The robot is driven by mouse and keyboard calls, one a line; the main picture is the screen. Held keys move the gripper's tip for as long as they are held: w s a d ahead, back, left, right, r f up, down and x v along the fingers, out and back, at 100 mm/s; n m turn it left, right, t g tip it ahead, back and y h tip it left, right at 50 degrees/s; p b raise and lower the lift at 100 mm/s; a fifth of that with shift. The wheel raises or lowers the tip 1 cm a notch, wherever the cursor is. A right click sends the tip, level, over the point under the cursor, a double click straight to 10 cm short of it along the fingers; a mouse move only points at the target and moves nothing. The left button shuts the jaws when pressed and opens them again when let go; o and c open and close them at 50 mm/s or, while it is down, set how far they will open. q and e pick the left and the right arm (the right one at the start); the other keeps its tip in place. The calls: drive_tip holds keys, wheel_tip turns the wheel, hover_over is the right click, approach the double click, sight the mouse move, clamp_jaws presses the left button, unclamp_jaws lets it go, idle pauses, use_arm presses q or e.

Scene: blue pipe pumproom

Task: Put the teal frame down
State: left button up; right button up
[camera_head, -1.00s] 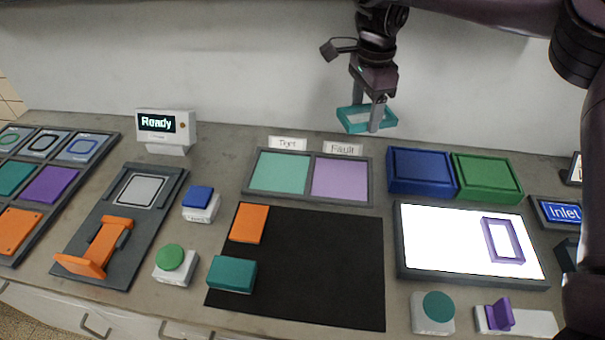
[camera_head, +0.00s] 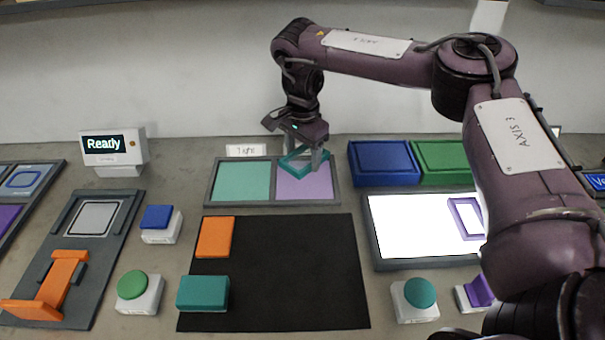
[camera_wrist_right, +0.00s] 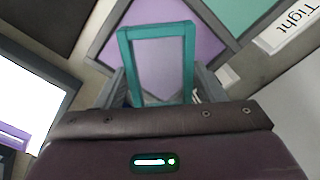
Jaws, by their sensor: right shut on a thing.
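The teal frame (camera_head: 303,160) is a thin rectangular ring, held between the fingers of my right gripper (camera_head: 306,158). In the head view it is over the back of the purple panel of the two-panel tray (camera_head: 272,203). In the right wrist view the teal frame (camera_wrist_right: 157,62) shows against the purple panel (camera_wrist_right: 205,45), turned relative to the panel's edges. I cannot tell whether it touches the panel. The tray's other panel (camera_head: 242,180) is teal-green, bare, with a "Tight" label (camera_head: 246,150) behind it. My left gripper is not in view.
Blue (camera_head: 384,163) and green (camera_head: 443,163) trays stand right of the two-panel tray. A lit white panel (camera_head: 415,225) holds a purple frame (camera_head: 466,217). A black mat (camera_head: 290,270) in front carries an orange block (camera_head: 215,237) and a teal block (camera_head: 203,293). The mat's right part is clear.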

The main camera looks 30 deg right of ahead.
sight(303, 181)
drive_tip(key=shift+f+p, duration=0.35)
drive_tip(key=shift+f, duration=2.55)
drive_tip(key=o, duration=1)
drive_tip(key=shift+f, duration=0.15)
wheel_tip(303, 181, up, 12)
drive_tip(key=shift+a+r, duration=0.1)
drive_tip(key=shift+r, duration=0.1)
drive_tip(key=shift+s+f, duration=0.1)
drive_tip(key=shift+f, duration=0.05)
